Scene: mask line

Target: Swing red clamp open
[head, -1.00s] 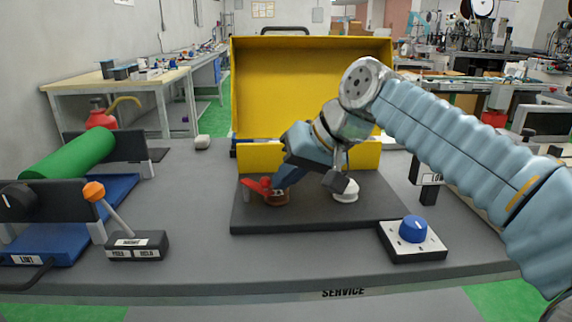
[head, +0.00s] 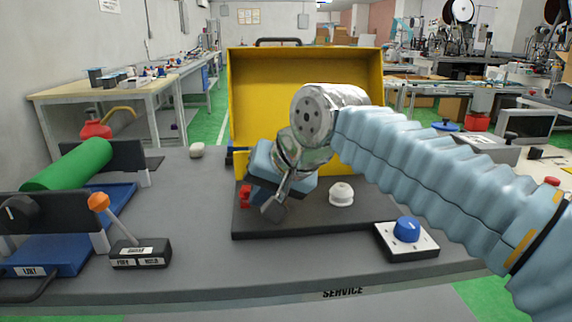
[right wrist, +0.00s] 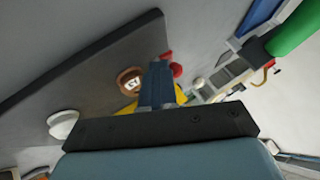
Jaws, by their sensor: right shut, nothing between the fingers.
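The red clamp (head: 245,196) stands at the left end of the dark plate (head: 370,207) and is partly hidden by my right gripper in the head view. My left gripper is not in view.
A white knob (head: 341,193) stands on the plate right of the gripper. A yellow open box (head: 245,90) rises behind. A blue dial (head: 407,229) is at right front. An orange-tipped lever (head: 98,202) and green roller (head: 68,165) are at left.

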